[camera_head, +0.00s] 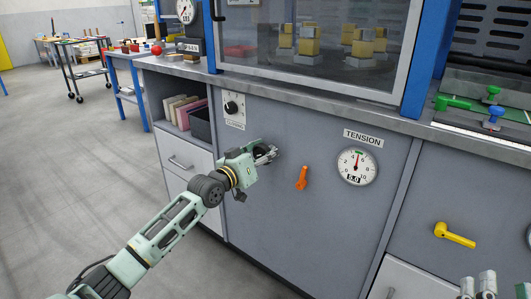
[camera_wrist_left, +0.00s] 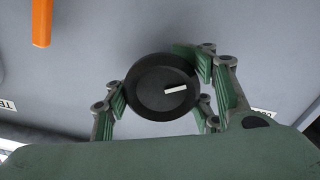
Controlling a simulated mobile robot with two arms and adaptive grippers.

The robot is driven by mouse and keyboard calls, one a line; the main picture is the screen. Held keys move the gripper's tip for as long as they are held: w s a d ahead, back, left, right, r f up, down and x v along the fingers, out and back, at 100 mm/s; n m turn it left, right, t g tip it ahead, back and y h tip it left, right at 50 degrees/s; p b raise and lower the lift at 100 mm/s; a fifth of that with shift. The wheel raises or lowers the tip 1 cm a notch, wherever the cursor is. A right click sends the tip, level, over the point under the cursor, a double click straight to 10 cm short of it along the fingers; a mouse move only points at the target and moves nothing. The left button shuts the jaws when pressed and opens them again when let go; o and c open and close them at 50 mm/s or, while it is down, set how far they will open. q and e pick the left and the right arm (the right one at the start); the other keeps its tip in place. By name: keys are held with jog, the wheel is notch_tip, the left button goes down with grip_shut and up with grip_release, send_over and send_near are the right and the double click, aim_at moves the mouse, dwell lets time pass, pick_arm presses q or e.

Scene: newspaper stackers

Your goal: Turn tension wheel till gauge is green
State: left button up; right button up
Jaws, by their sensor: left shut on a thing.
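A round black wheel (camera_wrist_left: 155,92) with a white mark shows in the left wrist view. The green fingers of my left gripper (camera_wrist_left: 164,88) are closed around its sides. In the head view my left gripper (camera_head: 266,153) is against the grey cabinet front and hides this wheel. The tension gauge (camera_head: 357,166), a white round dial, sits to the right under a TENSION label (camera_head: 363,138). It reads 5.0 and its needle points up, near a small green arc at the top. Grey parts of my right gripper (camera_head: 478,286) show at the bottom right edge, cut off, jaw state unclear.
An orange handle (camera_head: 302,178) is between my left gripper and the gauge. A black dial (camera_head: 232,107) on a white plate is above my gripper. A yellow handle (camera_head: 454,235) is at the right. The grey countertop (camera_head: 300,92) runs above. The floor at left is clear.

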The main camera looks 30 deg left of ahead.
pick_arm(q)
jog(key=o, duration=1.3)
jog(key=shift+d, duration=0.1)
jog(key=shift+s, duration=0.1)
jog(key=s+a, duration=0.1)
jog(key=s, duration=1)
jog(key=shift+s, duration=0.4)
